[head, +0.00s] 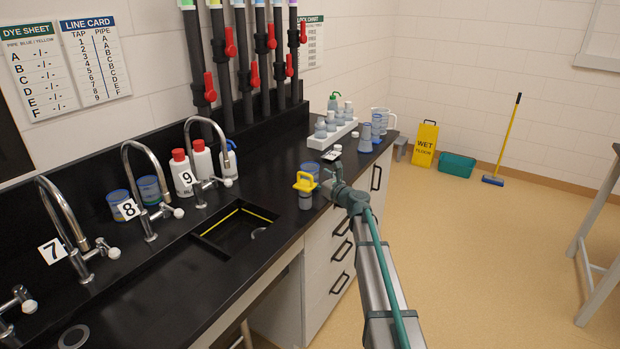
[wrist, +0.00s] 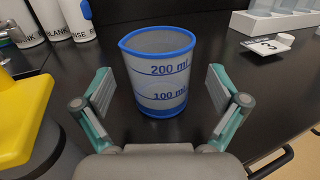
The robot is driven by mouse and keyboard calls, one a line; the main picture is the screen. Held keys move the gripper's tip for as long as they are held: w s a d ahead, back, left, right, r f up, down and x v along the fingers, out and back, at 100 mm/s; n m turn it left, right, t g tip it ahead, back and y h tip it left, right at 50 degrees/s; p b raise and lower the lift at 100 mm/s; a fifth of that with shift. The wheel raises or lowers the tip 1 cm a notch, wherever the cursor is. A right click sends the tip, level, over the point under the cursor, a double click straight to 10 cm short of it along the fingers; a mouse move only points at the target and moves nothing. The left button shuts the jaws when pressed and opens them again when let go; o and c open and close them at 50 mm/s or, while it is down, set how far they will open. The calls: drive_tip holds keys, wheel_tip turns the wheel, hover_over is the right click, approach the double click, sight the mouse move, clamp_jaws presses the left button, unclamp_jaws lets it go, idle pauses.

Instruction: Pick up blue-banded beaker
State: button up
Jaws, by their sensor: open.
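The blue-banded beaker (wrist: 158,75) stands upright on the black bench in the wrist view, clear, with a blue rim, a blue base band and 200 ml and 100 ml marks. In the head view the beaker (head: 309,168) is small, just left of my gripper. My gripper (wrist: 160,92) is open, with one finger on each side of the beaker and visible space between each finger and its wall. Nothing is held. In the head view my gripper (head: 329,172) is partly hidden by my own arm.
A yellow-topped object (head: 305,183) stands close in front of the beaker. A white bottle rack (head: 333,133) is farther along the bench. Two blue beakers (head: 150,190) stand near tap 8. A sink (head: 238,228) lies left; the bench's front edge is close on the right.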

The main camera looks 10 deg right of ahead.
drive_tip(key=shift+x, duration=1.6)
drive_tip(key=c, duration=1.1)
drive_tip(key=shift+r, duration=0.1)
